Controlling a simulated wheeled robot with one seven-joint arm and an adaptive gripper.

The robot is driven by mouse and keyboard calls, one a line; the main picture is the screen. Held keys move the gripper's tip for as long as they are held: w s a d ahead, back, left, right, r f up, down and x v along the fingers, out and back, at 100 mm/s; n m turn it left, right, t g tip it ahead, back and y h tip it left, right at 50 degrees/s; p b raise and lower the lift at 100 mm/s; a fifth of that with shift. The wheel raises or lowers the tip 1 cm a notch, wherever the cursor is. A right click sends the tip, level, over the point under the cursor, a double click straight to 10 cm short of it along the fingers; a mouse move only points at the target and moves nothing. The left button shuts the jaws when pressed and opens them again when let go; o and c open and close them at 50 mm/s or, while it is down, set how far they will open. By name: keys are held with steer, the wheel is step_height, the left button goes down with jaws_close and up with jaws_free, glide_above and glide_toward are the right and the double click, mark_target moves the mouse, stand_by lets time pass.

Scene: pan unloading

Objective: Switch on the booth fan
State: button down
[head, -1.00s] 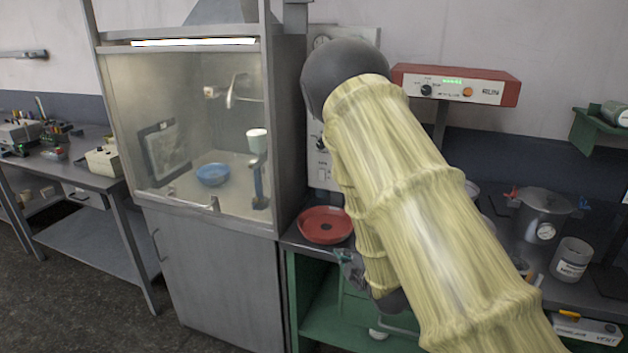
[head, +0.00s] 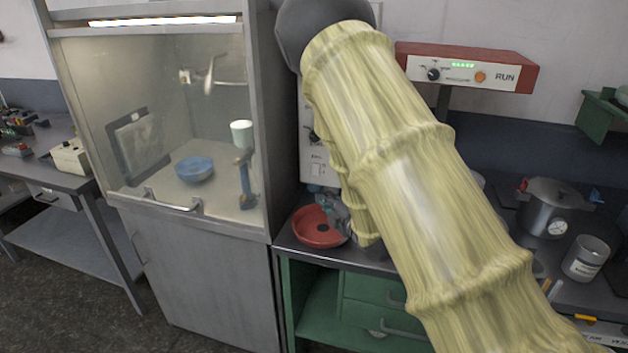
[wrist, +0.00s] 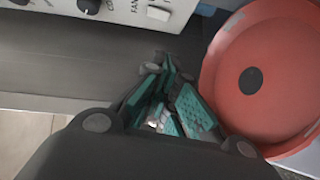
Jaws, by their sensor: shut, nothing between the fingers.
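The booth (head: 140,110) is a grey cabinet with a glass front and a lit strip on top, at the left in the head view. Beside it is a white control panel (head: 313,140), partly hidden by my arm. A white rocker switch (wrist: 159,13) sits at the panel's lower edge in the wrist view, beside the word FAN; it also shows in the head view (head: 318,169). My gripper (wrist: 165,72) is shut and empty, a little below the switch and apart from it.
A red round dish (wrist: 283,82) lies on the counter right of my gripper. Dark knobs (wrist: 89,5) sit left of the switch. A red-topped unit marked RUN (head: 465,68), a pot (head: 548,210) and a jar (head: 586,260) are to the right.

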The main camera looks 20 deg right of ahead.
mark_target(314, 181)
steer(key=p+x, duration=0.2)
steer(key=x, duration=0.2)
steer(key=d+p+x, duration=0.1)
steer(key=p+x, duration=0.1)
steer(key=x, duration=0.2)
steer(key=d+p+x, duration=0.1)
steer(key=p+x, duration=0.1)
steer(key=x, duration=0.2)
steer(key=shift+w, duration=0.35)
steer(key=shift+w+d+f, duration=0.15)
steer(key=shift+w+d, duration=0.1)
steer(key=shift+w, duration=0.1)
steer(key=shift+f, duration=0.2)
